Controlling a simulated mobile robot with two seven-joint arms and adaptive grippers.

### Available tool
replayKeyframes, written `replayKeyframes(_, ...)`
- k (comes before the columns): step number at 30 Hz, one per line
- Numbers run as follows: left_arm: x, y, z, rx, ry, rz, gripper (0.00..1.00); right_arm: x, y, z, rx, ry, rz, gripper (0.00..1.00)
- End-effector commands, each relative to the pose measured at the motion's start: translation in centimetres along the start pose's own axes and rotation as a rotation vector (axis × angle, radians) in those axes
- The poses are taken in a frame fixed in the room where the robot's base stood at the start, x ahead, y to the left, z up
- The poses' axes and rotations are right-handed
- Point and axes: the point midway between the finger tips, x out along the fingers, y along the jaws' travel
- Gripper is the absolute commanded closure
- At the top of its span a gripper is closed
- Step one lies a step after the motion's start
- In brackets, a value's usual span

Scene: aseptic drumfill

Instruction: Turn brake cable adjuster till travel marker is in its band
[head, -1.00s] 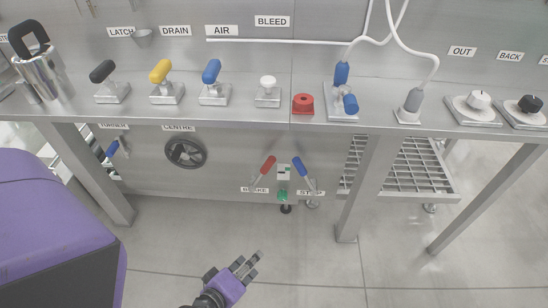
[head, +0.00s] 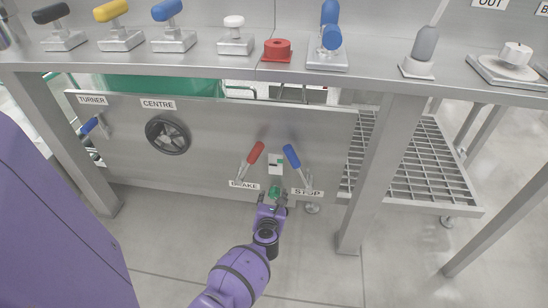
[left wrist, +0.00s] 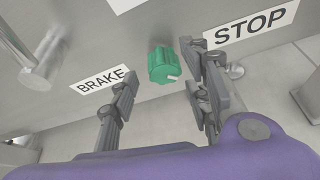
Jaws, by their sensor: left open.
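The green ribbed adjuster knob (head: 274,191) sits low on the front panel, between the BRAKE and STOP labels. In the left wrist view the knob (left wrist: 163,66) shows a white pointer line on its face. My left gripper (head: 272,200) is just in front of it. Its fingers (left wrist: 158,78) are open, one on each side of the knob, with no clear contact visible. A small white indicator plate (head: 276,163) with green and dark marks stands above the knob; its marker position is too small to tell. My right gripper is not in view.
A red lever (head: 256,153) above BRAKE and a blue lever (head: 292,156) above STOP flank the indicator plate. A handwheel (head: 168,137) is on the panel to the left. The bench edge overhangs above, and a table leg (head: 378,170) stands to the right.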

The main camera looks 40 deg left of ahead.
Motion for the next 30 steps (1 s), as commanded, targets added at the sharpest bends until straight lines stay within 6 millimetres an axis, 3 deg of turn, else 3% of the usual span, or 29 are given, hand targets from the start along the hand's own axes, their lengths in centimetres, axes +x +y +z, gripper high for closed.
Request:
replayKeyframes(6, 2.3, 0.0, -0.2, 0.002, 0.0, -0.001, 0.56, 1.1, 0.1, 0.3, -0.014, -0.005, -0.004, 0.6)
replayKeyframes(15, 2.6, 0.0, 0.1, 0.002, -0.001, -0.002, 0.56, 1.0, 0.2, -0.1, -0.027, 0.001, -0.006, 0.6)
replayKeyframes(24, 2.5, 0.1, 0.0, 0.003, -0.001, 0.0, 0.94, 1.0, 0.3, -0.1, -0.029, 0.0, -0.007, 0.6)
replayKeyframes(30, 2.6, 0.1, 0.0, 0.005, 0.0, 0.002, 0.97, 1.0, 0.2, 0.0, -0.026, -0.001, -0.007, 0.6)
